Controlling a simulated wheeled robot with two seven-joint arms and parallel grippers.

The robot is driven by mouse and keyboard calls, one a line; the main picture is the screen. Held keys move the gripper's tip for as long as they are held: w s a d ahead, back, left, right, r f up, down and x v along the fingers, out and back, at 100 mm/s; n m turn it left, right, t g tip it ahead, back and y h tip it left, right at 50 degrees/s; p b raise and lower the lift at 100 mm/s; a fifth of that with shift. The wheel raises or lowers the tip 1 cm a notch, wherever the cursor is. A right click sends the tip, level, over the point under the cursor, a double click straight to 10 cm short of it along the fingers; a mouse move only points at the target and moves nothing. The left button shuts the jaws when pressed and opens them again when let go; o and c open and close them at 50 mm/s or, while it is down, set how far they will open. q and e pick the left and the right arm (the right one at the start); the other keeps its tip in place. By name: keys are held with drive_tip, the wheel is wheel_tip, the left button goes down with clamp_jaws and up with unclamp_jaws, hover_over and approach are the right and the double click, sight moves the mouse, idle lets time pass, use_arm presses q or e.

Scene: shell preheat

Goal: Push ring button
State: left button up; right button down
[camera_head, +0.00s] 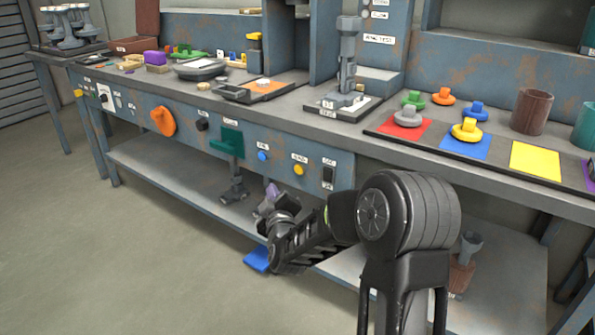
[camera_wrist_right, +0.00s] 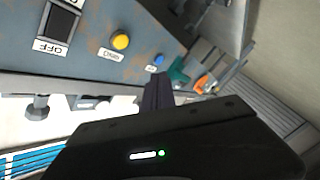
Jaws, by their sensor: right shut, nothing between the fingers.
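The yellow button (camera_head: 299,169) is on the blue front panel of the bench, and its small label appears to read RING. It also shows in the right wrist view (camera_wrist_right: 120,41), clear of the fingers. A blue button (camera_head: 263,156) is to its left on the panel and shows close to the fingertips in the wrist view (camera_wrist_right: 158,60). My right gripper (camera_head: 272,190) is shut and empty, below and left of the yellow button in the head view. Its dark fingers (camera_wrist_right: 158,88) point toward the panel. I cannot tell its exact distance from the panel. My left gripper is not in view.
A black OFF switch (camera_head: 328,175) is right of the yellow button. A green bracket (camera_head: 228,142) and an orange knob (camera_head: 163,121) are farther left. The bench top (camera_head: 290,112) overhangs the panel, with a lower shelf (camera_head: 165,178) beneath.

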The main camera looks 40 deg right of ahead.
sight(299, 169)
drive_tip(key=shift+w+d+b, duration=0.25)
drive_tip(key=shift+w+d, duration=0.15)
drive_tip(key=shift+d, duration=1)
drive_tip(key=shift+w+d+b, duration=0.3)
drive_tip(key=shift+w+d, duration=0.1)
drive_tip(key=shift+d, duration=0.95)
drive_tip(key=shift+w+d+b, duration=0.25)
drive_tip(key=shift+w+d, duration=0.15)
drive_tip(key=shift+d, duration=1)
drive_tip(key=shift+w+d, duration=0.15)
drive_tip(key=shift+d, duration=0.2)
drive_tip(key=shift+w+d+b, duration=0.1)
drive_tip(key=shift+d+b, duration=0.35)
drive_tip(key=shift+s+a, duration=0.25)
drive_tip(key=shift+a, duration=0.55)
